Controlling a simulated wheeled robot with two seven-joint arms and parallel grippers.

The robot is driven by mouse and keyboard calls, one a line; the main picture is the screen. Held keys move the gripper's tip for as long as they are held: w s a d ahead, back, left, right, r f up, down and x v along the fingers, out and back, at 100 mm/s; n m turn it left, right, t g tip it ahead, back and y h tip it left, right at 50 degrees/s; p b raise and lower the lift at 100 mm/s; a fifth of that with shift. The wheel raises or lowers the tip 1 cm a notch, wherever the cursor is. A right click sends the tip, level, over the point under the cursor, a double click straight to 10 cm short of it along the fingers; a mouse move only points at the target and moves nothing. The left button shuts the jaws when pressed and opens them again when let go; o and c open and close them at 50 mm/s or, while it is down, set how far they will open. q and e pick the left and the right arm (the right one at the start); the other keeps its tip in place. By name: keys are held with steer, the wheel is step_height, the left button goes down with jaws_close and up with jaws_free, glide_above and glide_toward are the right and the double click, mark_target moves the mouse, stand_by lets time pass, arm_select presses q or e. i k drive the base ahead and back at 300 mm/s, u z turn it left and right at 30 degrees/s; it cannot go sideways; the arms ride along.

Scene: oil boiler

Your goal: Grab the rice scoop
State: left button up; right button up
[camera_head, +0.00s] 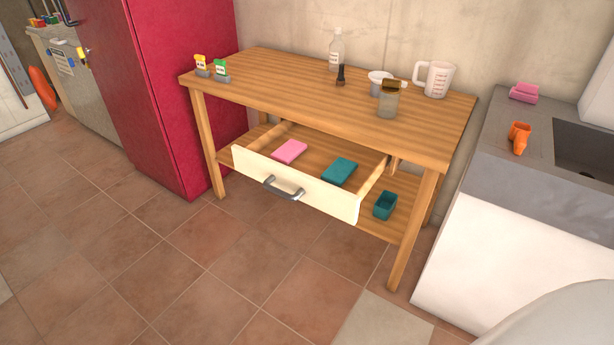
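I cannot make out for certain which thing is the rice scoop. A small white cup-like thing (379,77) stands on the wooden table (290,88), partly behind a glass jar (387,103) with a brown top. A clear measuring jug (435,79) with a handle on its left stands to the right of these, near the table's back edge. Neither of my grippers is in view.
A clear bottle (336,50), a dark small bottle (341,76) and two small boxes (212,69) stand on the table. An open drawer (296,184) juts out below. A red cabinet (170,90) is left, a sink counter (530,165) right. The front floor is clear.

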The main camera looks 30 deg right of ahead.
mark_target(519, 132)
steer(key=z, duration=3.6)
steer(key=i, duration=1.45)
steer(key=u, duration=1.3)
